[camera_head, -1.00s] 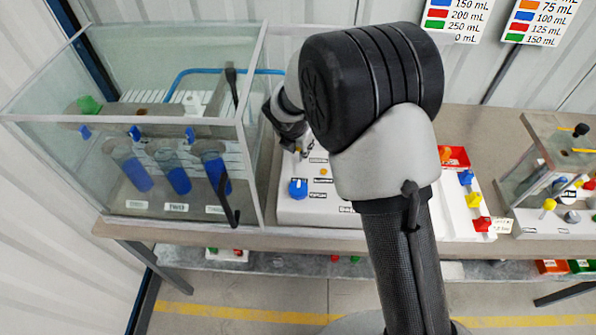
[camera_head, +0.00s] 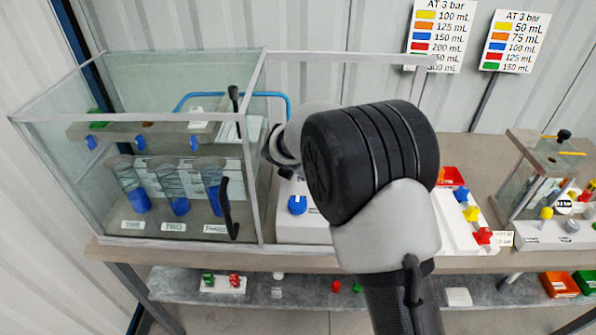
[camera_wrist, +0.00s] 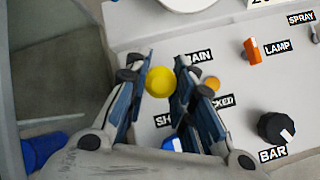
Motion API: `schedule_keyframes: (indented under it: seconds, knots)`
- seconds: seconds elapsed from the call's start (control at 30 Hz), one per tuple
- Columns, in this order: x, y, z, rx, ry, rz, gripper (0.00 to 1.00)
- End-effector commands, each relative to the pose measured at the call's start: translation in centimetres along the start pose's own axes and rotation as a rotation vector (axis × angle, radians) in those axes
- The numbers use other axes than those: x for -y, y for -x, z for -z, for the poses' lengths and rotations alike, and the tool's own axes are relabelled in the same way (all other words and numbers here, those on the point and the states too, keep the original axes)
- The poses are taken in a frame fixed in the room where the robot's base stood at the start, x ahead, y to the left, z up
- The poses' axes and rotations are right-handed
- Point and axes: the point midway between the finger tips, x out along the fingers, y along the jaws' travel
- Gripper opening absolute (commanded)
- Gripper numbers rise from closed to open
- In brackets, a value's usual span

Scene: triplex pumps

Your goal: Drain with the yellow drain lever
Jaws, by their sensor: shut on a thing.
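The yellow drain lever (camera_wrist: 160,82) is a round yellow knob on the white panel (camera_wrist: 225,95), beside a partly covered label ending "RAIN". In the wrist view my gripper (camera_wrist: 162,80) has its two fingers on either side of the lever and is shut on it. In the head view my arm hides the lever and most of the gripper. Three clear cylinders (camera_head: 130,180) stand in the glass tank (camera_head: 150,118) at left, with blue liquid in their lower parts.
The panel also has an orange lamp switch (camera_wrist: 252,52), a black bar knob (camera_wrist: 276,128) and a blue knob (camera_head: 297,205). The tank wall stands close left of my gripper. A smaller glass unit (camera_head: 545,185) is at right on the bench.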

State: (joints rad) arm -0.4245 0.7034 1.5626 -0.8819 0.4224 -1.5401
Motion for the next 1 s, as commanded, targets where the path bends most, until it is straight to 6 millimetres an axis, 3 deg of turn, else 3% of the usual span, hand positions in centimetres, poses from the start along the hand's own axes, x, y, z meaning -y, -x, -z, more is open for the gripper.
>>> schedule_keyframes:
  seconds: [0.07,0.1,0.4,0.77,1.0]
  knots:
    - [0.0,0.0,-0.1,0.001,-0.001,-0.001,0.0]
    - [0.0,0.0,-0.1,0.001,-0.001,-0.001,0.24]
    - [0.0,0.0,0.0,0.0,0.0,0.0,0.44]
    - [0.0,0.3,0.0,0.0,0.0,0.0,0.44]
    - [-0.1,4.1,-0.1,0.002,0.0,-0.003,0.44]
